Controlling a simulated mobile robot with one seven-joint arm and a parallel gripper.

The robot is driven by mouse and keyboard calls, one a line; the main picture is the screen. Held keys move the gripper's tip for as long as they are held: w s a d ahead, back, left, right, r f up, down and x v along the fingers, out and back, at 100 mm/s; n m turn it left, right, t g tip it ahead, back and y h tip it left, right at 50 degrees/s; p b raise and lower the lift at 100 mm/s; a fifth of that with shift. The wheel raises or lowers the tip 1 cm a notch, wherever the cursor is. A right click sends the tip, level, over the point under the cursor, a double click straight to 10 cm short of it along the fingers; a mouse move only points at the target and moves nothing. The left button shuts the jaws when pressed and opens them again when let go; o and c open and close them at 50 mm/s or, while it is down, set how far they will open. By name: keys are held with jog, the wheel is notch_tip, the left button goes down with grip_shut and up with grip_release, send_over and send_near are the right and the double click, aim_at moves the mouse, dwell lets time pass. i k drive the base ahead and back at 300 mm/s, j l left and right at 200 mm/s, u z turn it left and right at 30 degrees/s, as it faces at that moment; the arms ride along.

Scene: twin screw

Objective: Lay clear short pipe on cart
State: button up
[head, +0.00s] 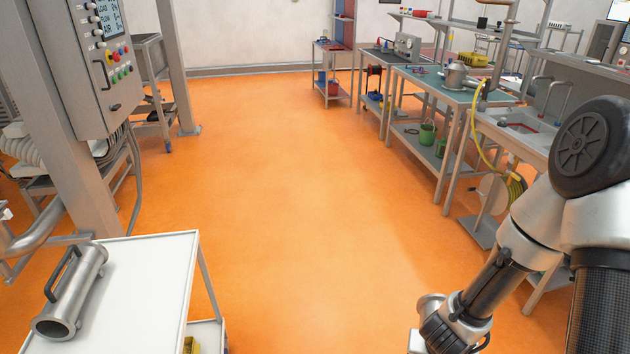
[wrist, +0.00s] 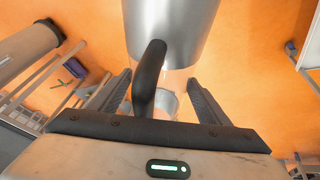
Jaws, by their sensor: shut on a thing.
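The held pipe does not show in the head view, where only part of my arm shows at lower right. A white-topped cart (head: 150,275) stands at lower left in the head view. Another metal pipe (head: 75,290) with a black handle lies along its left side, with one open end facing me.
The right half of the cart top is bare. Orange floor (head: 290,190) is free between the cart and the workbenches (head: 450,90) at right. A control box (head: 85,60) on a post stands behind the cart. A yellow thing (head: 191,345) sits on the cart's lower shelf.

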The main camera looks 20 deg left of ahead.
aim_at(152, 294)
jog(key=i+u, duration=0.2)
jog(key=u, duration=0.2)
jog(key=i+l+u, duration=0.15)
jog(key=u, duration=0.25)
jog(key=i+l+u, duration=0.2)
jog(key=u, duration=0.2)
jog(key=i+l+u, duration=0.2)
jog(key=u, duration=0.25)
jog(key=i+l+u, duration=0.15)
jog(key=l+u, duration=0.25)
jog(key=i+l+u, duration=0.15)
jog(key=u, duration=0.2)
jog(key=l+u, duration=0.35)
jog(key=i+l+u, duration=0.1)
jog(key=l+u, duration=0.15)
jog(key=l, duration=0.2)
jog(key=l+u, duration=0.25)
jog(key=l, duration=0.15)
jog(key=i, duration=0.05)
